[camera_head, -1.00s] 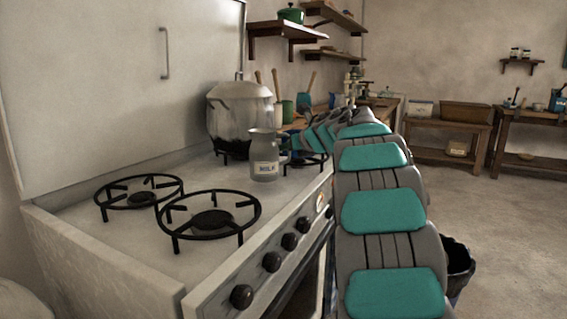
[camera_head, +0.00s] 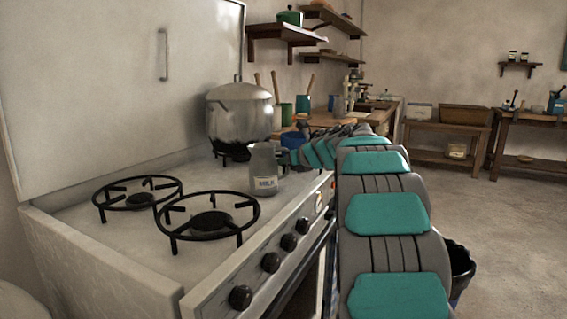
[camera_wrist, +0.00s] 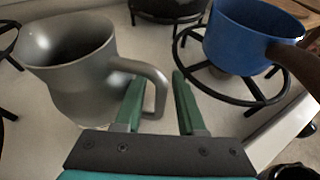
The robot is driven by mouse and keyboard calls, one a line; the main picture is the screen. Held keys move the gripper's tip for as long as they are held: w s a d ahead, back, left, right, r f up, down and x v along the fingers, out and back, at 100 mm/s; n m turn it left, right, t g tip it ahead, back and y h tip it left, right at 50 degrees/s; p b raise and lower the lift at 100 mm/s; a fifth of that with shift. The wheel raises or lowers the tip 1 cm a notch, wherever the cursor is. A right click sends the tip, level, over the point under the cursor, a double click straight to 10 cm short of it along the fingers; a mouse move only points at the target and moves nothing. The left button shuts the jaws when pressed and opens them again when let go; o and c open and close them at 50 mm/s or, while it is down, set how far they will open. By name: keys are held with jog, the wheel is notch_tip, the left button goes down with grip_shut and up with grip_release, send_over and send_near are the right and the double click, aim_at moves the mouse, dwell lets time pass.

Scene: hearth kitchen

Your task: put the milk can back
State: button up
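The milk can (camera_head: 265,170) is a grey metal jug with a pale label and a side handle. In the head view it appears upright on the white stovetop (camera_head: 95,237), near the front edge and beyond the near burner. In the wrist view the can (camera_wrist: 72,75) is at the left, its handle (camera_wrist: 160,92) reaching toward my fingers. My gripper (camera_wrist: 157,75) has its two green fingers apart. The left finger passes at the handle loop, and the handle's outer side lies between the fingers with a gap to the right finger. In the head view my gripper (camera_head: 287,158) is small and partly hidden.
A blue pan (camera_wrist: 250,35) with a dark handle sits on a burner (camera_wrist: 215,85) just right of my fingers. A large lidded pot (camera_head: 240,112) stands behind the can. Two empty burners (camera_head: 208,222) (camera_head: 137,199) are nearer. Knobs line the stove's front.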

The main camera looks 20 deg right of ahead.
jog(key=shift+r, duration=0.2)
jog(key=b+v, duration=0.1)
jog(key=v, duration=1.1)
